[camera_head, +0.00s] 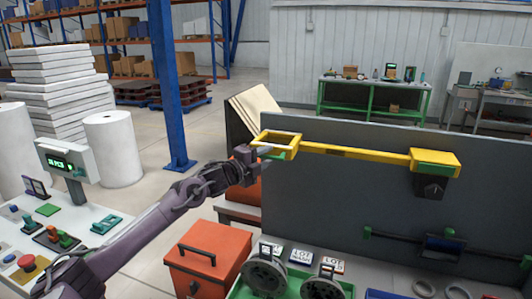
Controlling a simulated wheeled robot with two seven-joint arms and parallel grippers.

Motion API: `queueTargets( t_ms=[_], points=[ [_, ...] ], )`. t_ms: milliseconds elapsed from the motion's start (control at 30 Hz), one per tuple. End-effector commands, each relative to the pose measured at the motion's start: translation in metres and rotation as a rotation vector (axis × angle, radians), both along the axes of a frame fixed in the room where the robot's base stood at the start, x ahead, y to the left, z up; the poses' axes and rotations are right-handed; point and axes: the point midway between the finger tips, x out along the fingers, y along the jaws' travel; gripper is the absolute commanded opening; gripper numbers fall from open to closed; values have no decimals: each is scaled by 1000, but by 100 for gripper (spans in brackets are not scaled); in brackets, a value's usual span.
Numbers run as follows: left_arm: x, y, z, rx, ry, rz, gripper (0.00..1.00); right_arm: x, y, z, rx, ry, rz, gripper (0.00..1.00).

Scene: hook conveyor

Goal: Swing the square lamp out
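The square lamp (266,137) is a yellow square frame with an open middle. It sits at the left end of a long yellow arm (350,152). That arm runs right to a yellow and green block (435,161) with a dark bracket under it, at the grey panel. My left gripper (262,158) is at the lamp's lower left corner, with its fingertips close to the frame. I cannot tell whether they touch it, or whether the fingers are open or shut. My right gripper is not in view.
The upright grey panel (330,210) stands behind and below the lamp arm. An orange box (207,255) and a green tray (240,290) with round dark parts are in front. A control desk (75,225) is at left, and a blue post (168,90) stands farther back.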

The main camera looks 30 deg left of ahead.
Motion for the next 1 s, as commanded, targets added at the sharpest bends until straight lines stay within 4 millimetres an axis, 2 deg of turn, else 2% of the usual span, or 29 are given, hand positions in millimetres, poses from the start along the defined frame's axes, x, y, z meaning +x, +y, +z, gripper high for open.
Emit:
queueTargets(
  t_ms=[367, 633, 1000],
  points=[
    [5, -2, -1, 1, 0, -2, 33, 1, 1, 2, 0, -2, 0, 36],
    [5, -2, 0, 1, 0, -1, 0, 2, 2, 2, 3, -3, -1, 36],
    [6, -4, -1, 0, 1, 0, 0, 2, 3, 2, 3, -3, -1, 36]
  ],
)
